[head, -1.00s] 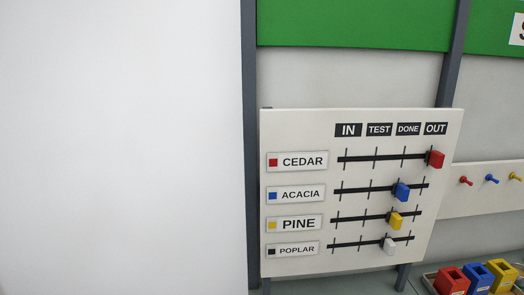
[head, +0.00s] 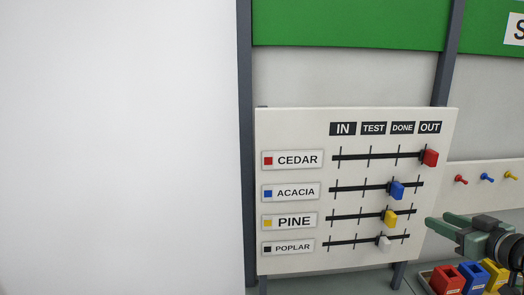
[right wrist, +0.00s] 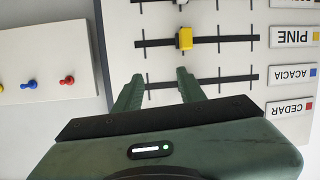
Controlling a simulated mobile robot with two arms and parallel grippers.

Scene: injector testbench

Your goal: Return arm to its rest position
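My right gripper (head: 438,219) comes in from the right edge of the head view, just right of the white slider board (head: 285,262). In the right wrist view its two fingers (right wrist: 159,77) are apart with nothing held between them. The red Cedar slider (head: 431,158) is at OUT. The blue Acacia slider (head: 397,191), yellow Pine slider (head: 391,218) and white Poplar slider (head: 385,243) are at DONE. The yellow slider also shows in the upside-down right wrist view (right wrist: 185,38); the blue and red ones are hidden there. My left gripper is not in view.
A pale panel with coloured pegs (head: 487,177) is right of the board. A blank white surface (head: 120,150) fills the left.

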